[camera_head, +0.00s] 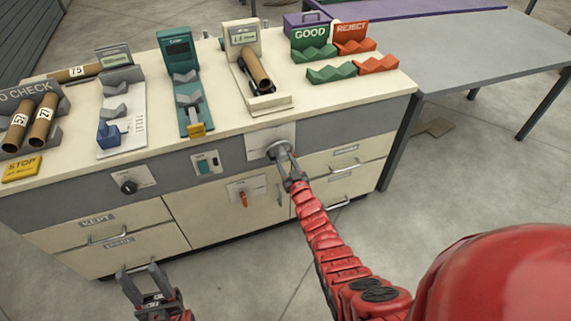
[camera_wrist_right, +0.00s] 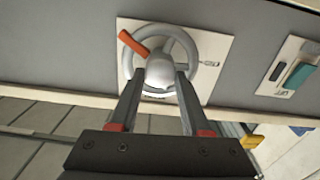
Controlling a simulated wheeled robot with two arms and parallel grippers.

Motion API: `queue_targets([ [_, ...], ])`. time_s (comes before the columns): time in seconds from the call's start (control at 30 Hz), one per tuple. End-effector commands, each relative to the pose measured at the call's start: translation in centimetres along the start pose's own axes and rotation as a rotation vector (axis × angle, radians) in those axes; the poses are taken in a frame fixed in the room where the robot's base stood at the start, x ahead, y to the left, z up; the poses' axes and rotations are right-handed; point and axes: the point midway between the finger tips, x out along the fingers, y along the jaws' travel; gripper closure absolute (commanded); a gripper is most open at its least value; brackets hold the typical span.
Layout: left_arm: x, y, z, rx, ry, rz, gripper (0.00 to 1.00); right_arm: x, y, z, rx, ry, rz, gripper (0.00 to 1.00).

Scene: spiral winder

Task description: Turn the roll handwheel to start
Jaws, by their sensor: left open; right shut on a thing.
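The roll handwheel is a grey wheel (camera_head: 279,149) on a light plate on the front of the cabinet. In the right wrist view, the handwheel (camera_wrist_right: 186,44) shows a rounded grey hub and an orange-red grip at its upper left. My right gripper (camera_head: 290,180) reaches up to the wheel from below. In the right wrist view, its two fingers (camera_wrist_right: 160,78) stand either side of the hub, shut on the handwheel; the exact contact is hard to see. My left gripper (camera_head: 143,281) is open and empty, low in front of the drawers.
A black knob (camera_head: 129,187), a teal switch (camera_head: 203,163) and a red-handled selector (camera_head: 244,198) sit on the cabinet front. Drawer handles stick out below. The bench top holds gauges, brown tubes (camera_head: 257,71) and green and red racks (camera_head: 354,36). Open floor lies in front.

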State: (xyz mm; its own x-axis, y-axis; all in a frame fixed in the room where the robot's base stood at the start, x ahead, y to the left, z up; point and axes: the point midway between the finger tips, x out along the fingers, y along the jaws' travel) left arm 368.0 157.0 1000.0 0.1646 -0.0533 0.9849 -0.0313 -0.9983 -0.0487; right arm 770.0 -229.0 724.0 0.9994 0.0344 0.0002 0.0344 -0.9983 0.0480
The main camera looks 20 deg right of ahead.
Motion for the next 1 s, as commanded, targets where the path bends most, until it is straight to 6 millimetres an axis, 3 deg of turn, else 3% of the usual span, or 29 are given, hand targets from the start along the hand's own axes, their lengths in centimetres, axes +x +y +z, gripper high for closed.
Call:
queue_targets([
  [0.1,-1.6,0.1,0.3,0.0,0.0,0.0,0.5,-0.1,-0.3,0.8,-0.11,-0.003,-0.003,1.0],
  [1.0,-10.4,0.5,1.8,0.0,0.0,0.0,0.5,-0.1,-0.5,0.8,-0.966,0.0,-0.003,1.0],
])
